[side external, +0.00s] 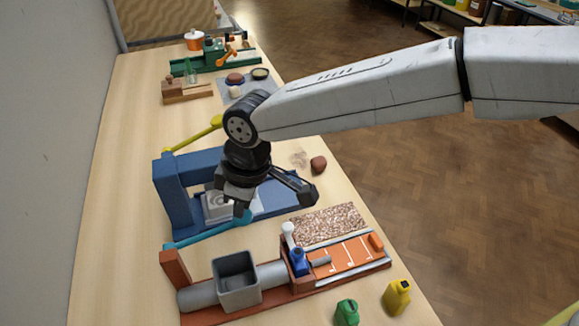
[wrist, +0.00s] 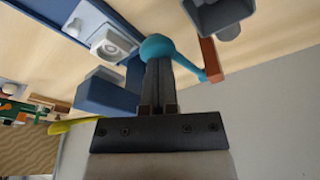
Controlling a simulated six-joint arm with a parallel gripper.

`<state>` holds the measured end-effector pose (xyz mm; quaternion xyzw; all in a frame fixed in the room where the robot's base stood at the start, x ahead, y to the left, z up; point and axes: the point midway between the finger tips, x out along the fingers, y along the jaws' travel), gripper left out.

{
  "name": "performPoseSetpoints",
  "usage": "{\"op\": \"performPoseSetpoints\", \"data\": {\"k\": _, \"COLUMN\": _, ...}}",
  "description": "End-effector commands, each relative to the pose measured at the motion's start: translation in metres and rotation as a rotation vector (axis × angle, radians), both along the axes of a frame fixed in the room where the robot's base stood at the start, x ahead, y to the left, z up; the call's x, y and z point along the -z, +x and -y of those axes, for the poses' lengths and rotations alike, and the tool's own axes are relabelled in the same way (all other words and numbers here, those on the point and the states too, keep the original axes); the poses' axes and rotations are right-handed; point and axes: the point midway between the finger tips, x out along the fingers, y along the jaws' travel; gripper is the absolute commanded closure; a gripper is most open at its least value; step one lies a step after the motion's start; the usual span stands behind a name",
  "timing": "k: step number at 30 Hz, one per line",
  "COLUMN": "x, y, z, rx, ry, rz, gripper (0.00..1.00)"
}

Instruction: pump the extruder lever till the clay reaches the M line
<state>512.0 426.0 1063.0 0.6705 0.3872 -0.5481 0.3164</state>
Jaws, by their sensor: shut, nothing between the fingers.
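The extruder stands at the front with a grey barrel and a grey hopper (side external: 237,280). Its teal lever (side external: 205,235) slopes from a red-brown post (side external: 175,268) up to a round knob, which shows in the wrist view as a teal ball (wrist: 157,46). My gripper (side external: 241,207) is shut and empty, with its tips at the knob; I cannot tell whether they touch it. In the wrist view my gripper (wrist: 158,75) points at the ball. A short grey clay piece (side external: 320,261) lies at the start of the orange board (side external: 350,258), which has white lines. Their letters are too small to read.
A blue press (side external: 172,195) with a yellow lever (side external: 195,135) stands behind the extruder. Green (side external: 347,312) and yellow (side external: 397,297) bottles are near the front right. A speckled slab (side external: 328,222) lies behind the board.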

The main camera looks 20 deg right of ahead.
Motion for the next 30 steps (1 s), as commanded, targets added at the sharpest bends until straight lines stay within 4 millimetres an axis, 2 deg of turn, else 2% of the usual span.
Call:
{"op": "performPoseSetpoints", "data": {"k": 15, "x": -0.031, "y": 0.0, "z": 0.0, "rx": 0.0, "ry": 0.0, "rz": 0.0, "gripper": 1.0}}
{"op": "performPoseSetpoints", "data": {"k": 30, "x": -0.034, "y": 0.0, "z": 0.0, "rx": 0.0, "ry": 0.0, "rz": 0.0, "gripper": 1.0}}
